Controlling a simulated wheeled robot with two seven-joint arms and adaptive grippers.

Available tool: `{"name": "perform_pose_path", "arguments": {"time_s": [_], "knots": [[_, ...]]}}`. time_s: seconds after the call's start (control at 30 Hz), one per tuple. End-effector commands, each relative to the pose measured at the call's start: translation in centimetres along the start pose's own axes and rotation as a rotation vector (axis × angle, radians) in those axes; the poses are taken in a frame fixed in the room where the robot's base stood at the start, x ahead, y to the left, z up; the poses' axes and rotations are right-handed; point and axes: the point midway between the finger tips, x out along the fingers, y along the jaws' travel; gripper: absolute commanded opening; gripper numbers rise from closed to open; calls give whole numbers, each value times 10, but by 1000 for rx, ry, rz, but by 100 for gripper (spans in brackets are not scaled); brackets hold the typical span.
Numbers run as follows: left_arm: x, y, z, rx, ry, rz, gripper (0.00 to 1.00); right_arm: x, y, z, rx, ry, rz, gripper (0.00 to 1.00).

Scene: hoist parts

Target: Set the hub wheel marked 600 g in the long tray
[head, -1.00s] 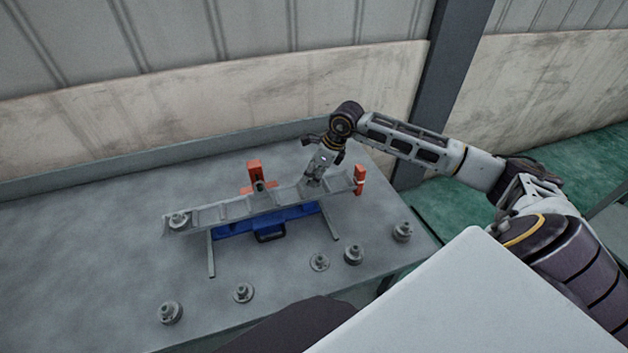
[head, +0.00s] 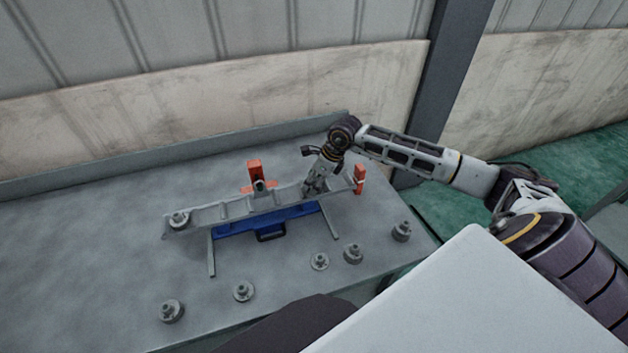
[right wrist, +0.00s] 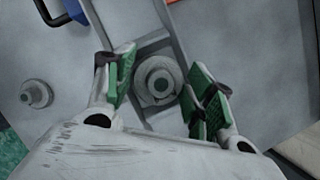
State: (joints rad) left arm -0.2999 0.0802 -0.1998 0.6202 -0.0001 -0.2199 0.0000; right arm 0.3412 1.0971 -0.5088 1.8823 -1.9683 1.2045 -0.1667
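The long grey tray (head: 238,210) has a row of compartments. One hub wheel (head: 180,219) sits in its left end compartment. My right gripper (head: 314,188) is over the tray's right part. In the right wrist view a hub wheel (right wrist: 157,82) sits in a tray compartment between the two green-padded fingers of this gripper (right wrist: 160,92). The fingers are spread, with small gaps to the wheel on both sides. The gripper hides this wheel in the head view. No weight marking is readable on any wheel. My left gripper is not in view.
Several other hub wheels (head: 243,291) stand on the table (head: 110,260) in front of the tray. A blue base (head: 235,229) with thin legs is under the tray. An orange post (head: 254,174) stands behind it and another (head: 360,180) at its right end. The table's left is clear.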

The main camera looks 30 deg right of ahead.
Motion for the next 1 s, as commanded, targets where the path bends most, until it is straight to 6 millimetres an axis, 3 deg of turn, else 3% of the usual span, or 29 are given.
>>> {"name": "perform_pose_path", "arguments": {"time_s": [0.1, 0.63, 1.0], "knots": [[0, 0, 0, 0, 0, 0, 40, 0, 0, 0, 0, 0, 0, 72], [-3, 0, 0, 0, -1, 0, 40, -4, 0, 1, 0, 0, -1, 72], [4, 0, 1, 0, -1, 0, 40, -34, -1, 0, 0, 0, -3, 72]]}}
